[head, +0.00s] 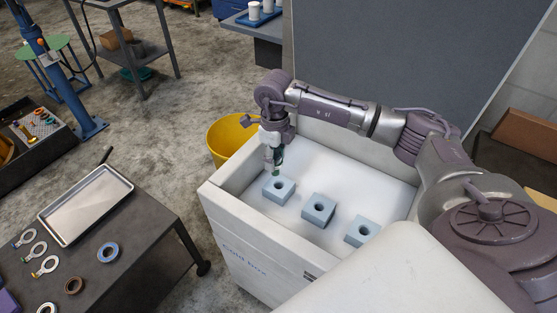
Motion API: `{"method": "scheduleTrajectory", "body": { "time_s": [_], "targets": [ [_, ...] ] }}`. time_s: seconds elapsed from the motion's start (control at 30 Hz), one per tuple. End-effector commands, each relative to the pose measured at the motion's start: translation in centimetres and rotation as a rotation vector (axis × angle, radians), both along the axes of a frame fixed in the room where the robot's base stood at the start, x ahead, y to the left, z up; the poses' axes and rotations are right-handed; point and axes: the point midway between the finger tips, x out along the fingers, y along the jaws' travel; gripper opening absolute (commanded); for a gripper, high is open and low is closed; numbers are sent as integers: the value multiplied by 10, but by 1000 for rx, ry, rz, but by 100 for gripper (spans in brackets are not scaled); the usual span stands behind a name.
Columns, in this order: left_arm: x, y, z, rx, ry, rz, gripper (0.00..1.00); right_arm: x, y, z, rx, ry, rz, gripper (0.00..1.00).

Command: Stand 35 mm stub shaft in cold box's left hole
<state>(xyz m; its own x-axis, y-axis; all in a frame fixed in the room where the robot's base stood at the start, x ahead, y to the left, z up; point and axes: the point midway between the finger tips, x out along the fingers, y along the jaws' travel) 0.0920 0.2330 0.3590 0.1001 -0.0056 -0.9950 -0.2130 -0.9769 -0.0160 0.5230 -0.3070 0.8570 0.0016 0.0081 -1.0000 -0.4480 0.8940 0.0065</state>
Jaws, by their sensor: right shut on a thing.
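The white cold box (237,232) stands open in the middle. Inside are three pale blue blocks, each with a dark round hole. The left block (285,196) has the left hole (279,184) in its top. My right gripper (273,160) points down just above this block. It is shut on the stub shaft (276,173), which is small, mostly hidden by the fingers and shows some green. The shaft's lower end is close to the left hole; whether it is in the hole or above it I cannot tell. My left gripper is not in view.
The middle block (319,209) and right block (361,232) have empty holes. A yellow bin (224,136) stands behind the box. A dark table (150,235) at left bears a metal tray (86,207) and several rings. A tall grey panel (390,60) rises behind the box.

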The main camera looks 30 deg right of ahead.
Motion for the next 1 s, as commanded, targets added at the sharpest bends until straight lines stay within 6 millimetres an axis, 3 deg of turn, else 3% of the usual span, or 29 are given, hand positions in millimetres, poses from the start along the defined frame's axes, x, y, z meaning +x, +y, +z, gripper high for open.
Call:
{"method": "scheduleTrajectory", "body": {
  "time_s": [0.1,0.23,0.47,1.0],
  "targets": [
    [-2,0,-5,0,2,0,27,6,-11,-10,-3,1,-171,0],
    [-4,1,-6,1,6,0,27,8,-17,-15,-6,2,-260,0],
    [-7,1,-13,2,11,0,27,8,-17,-24,-7,3,-273,0],
    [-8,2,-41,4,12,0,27,8,-17,-64,-5,3,-271,0]
  ]
}}
